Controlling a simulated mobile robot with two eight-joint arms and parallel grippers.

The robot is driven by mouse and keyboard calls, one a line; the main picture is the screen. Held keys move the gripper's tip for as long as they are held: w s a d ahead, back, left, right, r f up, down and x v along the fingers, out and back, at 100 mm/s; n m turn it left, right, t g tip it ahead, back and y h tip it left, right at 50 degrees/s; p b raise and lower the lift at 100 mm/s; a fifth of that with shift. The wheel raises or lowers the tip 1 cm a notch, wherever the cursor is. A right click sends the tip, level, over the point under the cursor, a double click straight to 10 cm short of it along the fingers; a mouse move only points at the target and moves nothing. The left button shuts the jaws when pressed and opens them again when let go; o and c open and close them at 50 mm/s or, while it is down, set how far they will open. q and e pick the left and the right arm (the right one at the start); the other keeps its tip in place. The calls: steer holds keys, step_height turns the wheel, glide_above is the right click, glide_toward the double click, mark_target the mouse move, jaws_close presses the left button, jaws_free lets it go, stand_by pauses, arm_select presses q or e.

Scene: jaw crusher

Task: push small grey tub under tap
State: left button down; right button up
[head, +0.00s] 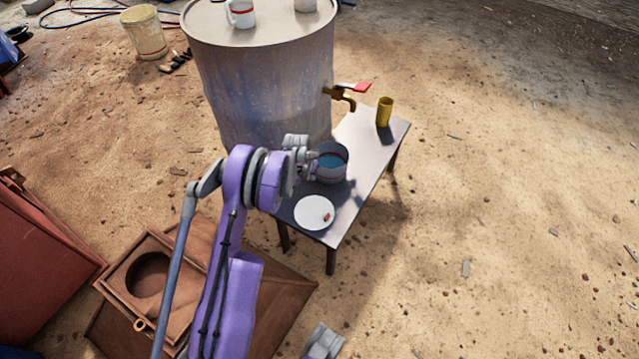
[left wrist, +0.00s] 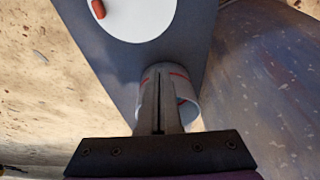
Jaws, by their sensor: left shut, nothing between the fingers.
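The small grey tub (head: 331,176), blue inside, stands upright on the narrow table beside the drum. It also shows in the left wrist view, with a red band (left wrist: 188,108), partly hidden behind my fingers. The brass tap (head: 343,97) with a red handle sticks out of the drum, above the table and beyond the tub. My left gripper (head: 313,161) is shut and empty, right at the tub's near-left side; its closed fingers also show in the left wrist view (left wrist: 160,82). Whether they touch the tub I cannot tell. A grey part at the bottom edge, probably my right gripper (head: 323,342), is cut off.
The dark table (head: 365,143) also bears a white plate (head: 314,213) with a small reddish piece, and a yellow cup (head: 384,112) at the far end. The big drum (head: 262,85) walls the table's left side. Table surface between tub and cup looks clear.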

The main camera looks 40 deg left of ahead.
arm_select(q)
step_height(320, 180, down, 2)
steer(key=a+f, duration=0.1)
steer(key=b, duration=0.2)
glide_toward(315, 191)
steer(key=x, duration=0.6)
steer(key=shift+w, duration=0.2)
steer(key=shift+w+a+r, duration=0.15)
steer(key=shift+w, duration=1.05)
steer(key=shift+w+b, duration=0.3)
steer(key=shift+w, duration=0.3)
steer(key=shift+r, duration=0.1)
